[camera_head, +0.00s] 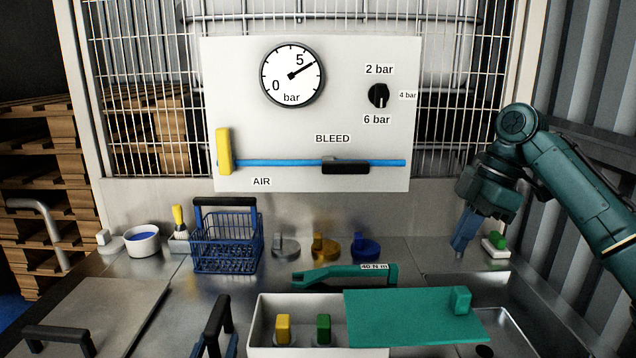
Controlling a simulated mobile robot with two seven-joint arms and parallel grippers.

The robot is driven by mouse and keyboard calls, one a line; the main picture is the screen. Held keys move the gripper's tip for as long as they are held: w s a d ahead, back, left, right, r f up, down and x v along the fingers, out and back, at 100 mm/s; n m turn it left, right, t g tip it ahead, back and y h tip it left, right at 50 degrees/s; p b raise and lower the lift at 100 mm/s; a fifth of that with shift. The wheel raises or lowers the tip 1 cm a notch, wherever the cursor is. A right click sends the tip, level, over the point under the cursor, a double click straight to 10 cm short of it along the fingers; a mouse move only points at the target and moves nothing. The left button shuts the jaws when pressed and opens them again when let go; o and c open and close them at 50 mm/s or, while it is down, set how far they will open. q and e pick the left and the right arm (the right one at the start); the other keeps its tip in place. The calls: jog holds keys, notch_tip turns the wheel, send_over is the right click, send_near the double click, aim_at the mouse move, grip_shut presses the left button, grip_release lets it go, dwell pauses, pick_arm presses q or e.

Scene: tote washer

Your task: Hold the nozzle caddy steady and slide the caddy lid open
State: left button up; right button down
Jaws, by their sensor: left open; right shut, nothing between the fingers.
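The nozzle caddy (370,351) is a white open-topped box at the bottom centre of the head view. A yellow nozzle (283,328) and a green nozzle (323,328) show in its uncovered left part. The flat teal caddy lid (410,315) covers its right part and reaches beyond its right end. A teal knob (461,300) stands near the lid's right end. My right gripper (459,250) is shut and empty, pointing down above the counter behind the lid's right end, apart from lid and caddy.
A teal torque wrench (345,274) lies just behind the caddy. A blue wire basket (227,243), a white bowl (142,241) and several coloured discs (325,246) stand further back. A white block with a green top (496,244) stands beside my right gripper.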

pick_arm(q)
notch_tip(320, 180, up, 10)
jog(key=shift+f, duration=0.2)
jog(key=shift+o, duration=0.2)
jog(key=o, duration=0.4)
jog(key=shift+o, duration=0.2)
jog(key=shift+s, duration=0.1)
jog(key=s, duration=0.8)
dwell(0.6)
dwell(0.4)
